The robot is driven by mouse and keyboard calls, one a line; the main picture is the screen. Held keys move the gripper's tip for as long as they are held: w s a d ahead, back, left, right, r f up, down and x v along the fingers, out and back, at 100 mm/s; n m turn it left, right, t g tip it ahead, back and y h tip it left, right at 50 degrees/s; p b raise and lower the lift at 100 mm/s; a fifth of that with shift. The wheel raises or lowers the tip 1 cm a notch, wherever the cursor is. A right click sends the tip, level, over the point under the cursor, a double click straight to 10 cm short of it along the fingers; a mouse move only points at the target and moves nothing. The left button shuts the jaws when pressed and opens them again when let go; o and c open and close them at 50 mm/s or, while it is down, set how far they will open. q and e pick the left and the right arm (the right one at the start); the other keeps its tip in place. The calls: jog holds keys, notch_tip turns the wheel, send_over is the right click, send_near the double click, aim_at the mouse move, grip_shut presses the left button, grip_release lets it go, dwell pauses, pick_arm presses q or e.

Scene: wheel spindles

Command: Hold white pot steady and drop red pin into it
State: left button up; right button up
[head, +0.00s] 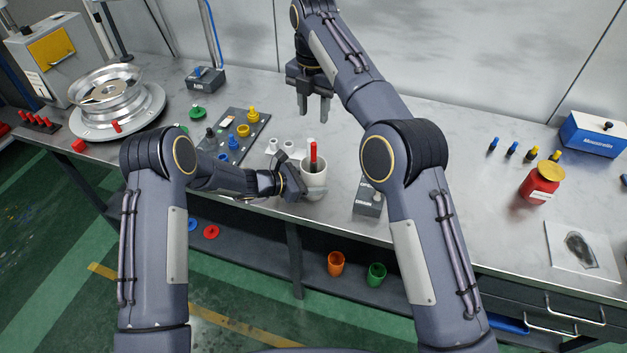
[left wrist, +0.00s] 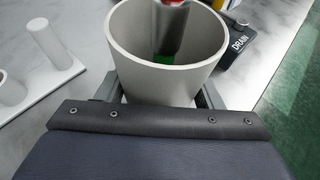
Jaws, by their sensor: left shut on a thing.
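The white pot (head: 315,182) stands upright near the front edge of the workbench. My left gripper (head: 294,184) is shut on it from the left; in the left wrist view the pot (left wrist: 160,75) sits between the two fingers. A red pin (head: 314,156) stands up out of the pot's mouth, its lower part hidden by the wall. In the left wrist view a red piece (left wrist: 172,3) shows at the far rim and something green (left wrist: 165,58) lies inside. My right gripper (head: 314,106) is above and behind the pot, fingers apart and empty.
A dark tray with coloured parts (head: 236,135) and white pegs (head: 272,146) lie left of the pot. A grey block (head: 369,199) stands to its right. A wheel (head: 108,92) and a red pin rack (head: 38,122) are at far left. A red jar (head: 540,184) stands at right.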

pick_arm(q)
jog(key=o, duration=1.1)
jog(key=shift+c, duration=0.2)
jog(key=v, duration=1.2)
jog(key=shift+r, duration=0.1)
